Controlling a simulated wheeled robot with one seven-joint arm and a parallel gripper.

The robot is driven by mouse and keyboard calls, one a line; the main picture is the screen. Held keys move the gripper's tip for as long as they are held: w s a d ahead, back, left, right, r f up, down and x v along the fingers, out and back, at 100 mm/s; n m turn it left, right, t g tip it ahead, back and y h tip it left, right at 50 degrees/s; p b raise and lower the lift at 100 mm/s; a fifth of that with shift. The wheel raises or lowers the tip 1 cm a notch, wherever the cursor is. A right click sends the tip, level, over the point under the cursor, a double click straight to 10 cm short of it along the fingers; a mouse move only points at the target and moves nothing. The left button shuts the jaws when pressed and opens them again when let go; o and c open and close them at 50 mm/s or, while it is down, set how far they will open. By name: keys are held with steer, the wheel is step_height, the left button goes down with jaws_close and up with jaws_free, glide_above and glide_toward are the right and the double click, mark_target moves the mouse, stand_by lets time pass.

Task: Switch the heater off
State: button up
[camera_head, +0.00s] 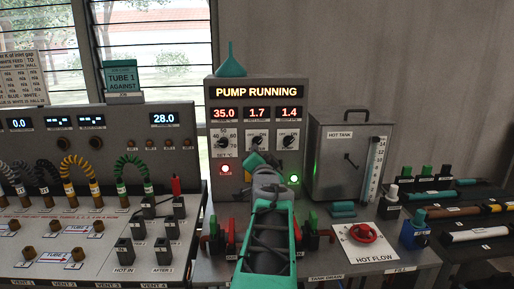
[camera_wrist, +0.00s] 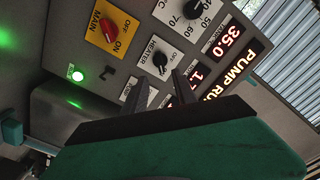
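The heater knob (camera_wrist: 160,60) is a black knob on a white plate with OFF and ON marks, on the grey control panel. It also shows in the head view (camera_head: 257,142), in the middle of the knob row. Its exact setting is too small to tell. My gripper (camera_wrist: 161,79) is open, its two dark fingers apart. In the wrist view, the knob shows between and just beyond the fingertips; contact cannot be told. In the head view my gripper (camera_head: 258,163) is just below the knob. A red lamp (camera_head: 226,169) is lit at the panel's lower left.
The panel display (camera_head: 258,92) reads PUMP RUNNING. The temperature-setting knob (camera_wrist: 193,9) and a yellow ON/OFF switch plate (camera_wrist: 108,30) flank the heater knob. A green lamp (camera_wrist: 78,75) is lit. The hot tank (camera_head: 340,165) stands right of the panel; a red valve wheel (camera_head: 363,233) sits in front.

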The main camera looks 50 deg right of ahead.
mark_target(257, 143)
steer(key=p+x, duration=0.5)
steer(key=x, duration=0.4)
steer(key=shift+w+r+p, duration=0.1)
steer(key=shift+r+p, duration=0.1)
steer(key=shift+p, duration=0.1)
steer(key=shift+w+d+f+b, duration=0.15)
steer(key=shift+w+f+b, duration=0.1)
steer(key=shift+b, duration=0.5)
steer(key=shift+s, duration=0.1)
steer(key=shift+c, duration=0.4)
jaws_close()
